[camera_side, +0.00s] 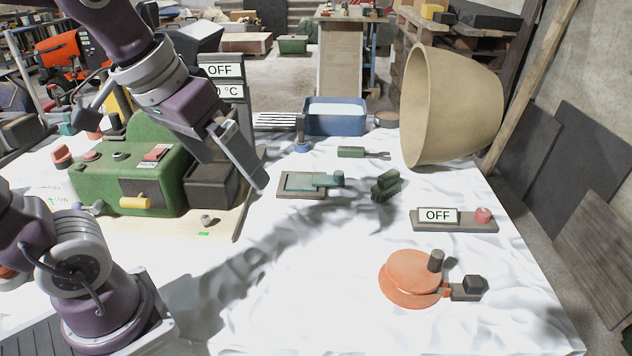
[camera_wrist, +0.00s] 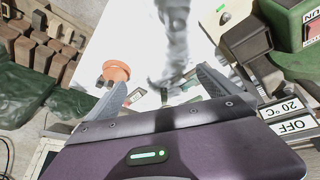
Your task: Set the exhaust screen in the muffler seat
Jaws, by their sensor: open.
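My gripper (camera_side: 260,182) is in the air right of the green machine (camera_side: 125,185) and its dark open-topped box (camera_side: 210,185). In the wrist view my gripper's two fingers (camera_wrist: 155,88) are spread wide with nothing between them. I cannot tell for sure which thing is the exhaust screen or where the muffler seat lies. A flat dark tray with a teal plate (camera_side: 300,181) lies right of my gripper. A small dark green brush-like piece (camera_side: 386,187) sits further right. The dark box also shows in the wrist view (camera_wrist: 246,38).
A large tan bowl (camera_side: 455,110) lies on its side at the back right. An orange round pan (camera_side: 412,272) is at the front right, below an OFF switch block (camera_side: 455,220). A blue basin (camera_side: 335,118) stands at the back. The front middle of the white cloth is clear.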

